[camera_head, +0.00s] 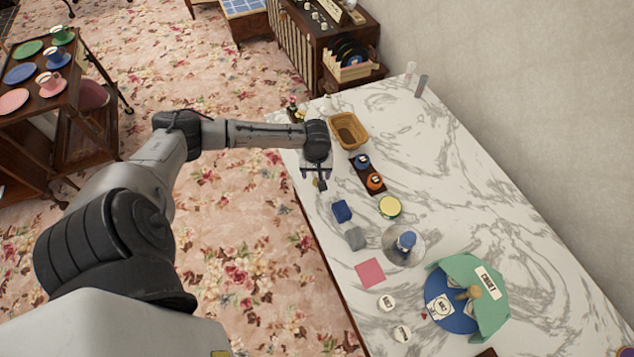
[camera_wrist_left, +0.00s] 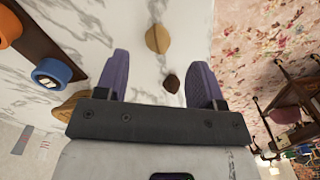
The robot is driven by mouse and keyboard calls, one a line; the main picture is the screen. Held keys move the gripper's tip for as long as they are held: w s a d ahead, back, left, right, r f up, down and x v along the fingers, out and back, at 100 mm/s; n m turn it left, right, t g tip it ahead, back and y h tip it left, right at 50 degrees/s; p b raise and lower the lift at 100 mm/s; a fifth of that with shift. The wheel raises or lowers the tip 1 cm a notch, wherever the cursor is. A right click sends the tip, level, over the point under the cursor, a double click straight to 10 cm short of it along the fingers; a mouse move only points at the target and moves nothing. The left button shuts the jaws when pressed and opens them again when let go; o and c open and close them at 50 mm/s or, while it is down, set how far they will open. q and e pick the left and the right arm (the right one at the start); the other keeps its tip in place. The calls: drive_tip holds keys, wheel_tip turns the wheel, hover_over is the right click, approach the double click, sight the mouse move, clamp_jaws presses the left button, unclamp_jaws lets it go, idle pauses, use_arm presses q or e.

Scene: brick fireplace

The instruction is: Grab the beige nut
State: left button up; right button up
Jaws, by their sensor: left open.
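A beige, rounded nut-like piece (camera_wrist_left: 158,39) lies on the marble table in the left wrist view, just beyond the fingertips and roughly centred between them. A smaller dark brown piece (camera_wrist_left: 171,83) lies nearer, between the two fingers as seen from the wrist. My left gripper (camera_wrist_left: 160,60) is open with nothing between its pads that I can see it holding. In the head view my left gripper (camera_head: 316,174) is over the table's left edge, pointing down. The small pieces under it are too small to tell apart there. My right gripper is not in view.
A wicker basket (camera_head: 349,132) and a dark rack with a blue roll (camera_head: 362,161) and an orange roll (camera_head: 375,181) stand right of my left gripper. A blue block (camera_head: 342,211) and a yellow-topped round container (camera_head: 389,207) are nearby.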

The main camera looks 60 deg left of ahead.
sight(317, 180)
use_arm(q)
wheel_tip(317, 180, down, 5)
drive_tip(key=shift+d+f+b, duration=0.1)
drive_tip(key=shift+d+b, duration=0.05)
drive_tip(key=shift+b, duration=0.4)
drive_tip(key=c, duration=1)
